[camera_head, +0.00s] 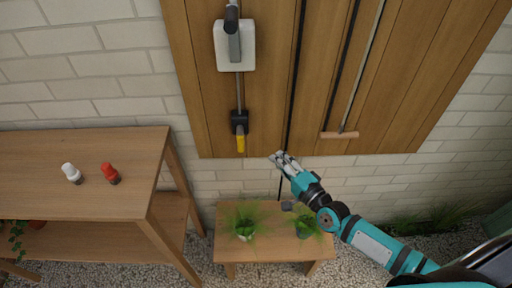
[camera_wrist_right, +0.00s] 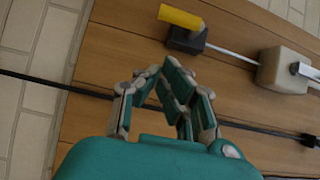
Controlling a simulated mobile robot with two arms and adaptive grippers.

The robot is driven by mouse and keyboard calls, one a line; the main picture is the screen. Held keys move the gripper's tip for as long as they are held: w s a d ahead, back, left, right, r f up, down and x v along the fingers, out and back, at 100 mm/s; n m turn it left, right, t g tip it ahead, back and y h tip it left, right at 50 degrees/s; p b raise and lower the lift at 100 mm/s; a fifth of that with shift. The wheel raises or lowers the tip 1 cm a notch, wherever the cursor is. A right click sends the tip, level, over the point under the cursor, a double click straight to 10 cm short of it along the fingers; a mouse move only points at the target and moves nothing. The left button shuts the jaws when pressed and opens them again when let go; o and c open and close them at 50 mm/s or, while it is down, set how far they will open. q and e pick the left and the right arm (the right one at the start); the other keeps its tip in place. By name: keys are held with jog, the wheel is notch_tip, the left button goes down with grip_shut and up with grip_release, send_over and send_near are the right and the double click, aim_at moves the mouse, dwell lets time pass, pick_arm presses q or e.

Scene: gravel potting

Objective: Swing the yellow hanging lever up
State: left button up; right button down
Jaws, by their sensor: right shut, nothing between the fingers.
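The yellow lever (camera_head: 241,143) hangs down from a black block (camera_head: 240,122) at the lower edge of the wooden wall panel. The lever (camera_wrist_right: 181,18) also shows at the top of the right wrist view, on its dark block (camera_wrist_right: 187,40). My right gripper (camera_head: 277,157) is just to the right of the lever and slightly below it, apart from it. In the right wrist view the gripper (camera_wrist_right: 160,72) has its fingers together with nothing between them. My left gripper is not in view.
A metal rod runs up from the block to a white box (camera_head: 221,47). Dark cords hang on the panel (camera_head: 270,100), one passing close to my right gripper. A low bench (camera_head: 262,250) with plants stands below; a wooden table (camera_head: 90,200) stands left.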

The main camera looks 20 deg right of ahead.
aim_at(241, 139)
jog(key=w+a+p, duration=0.1)
jog(key=w+a, duration=0.4)
jog(key=w, duration=0.1)
jog(key=shift+w+p, duration=0.2)
jog(key=shift+p, duration=0.1)
jog(key=shift+f, duration=0.1)
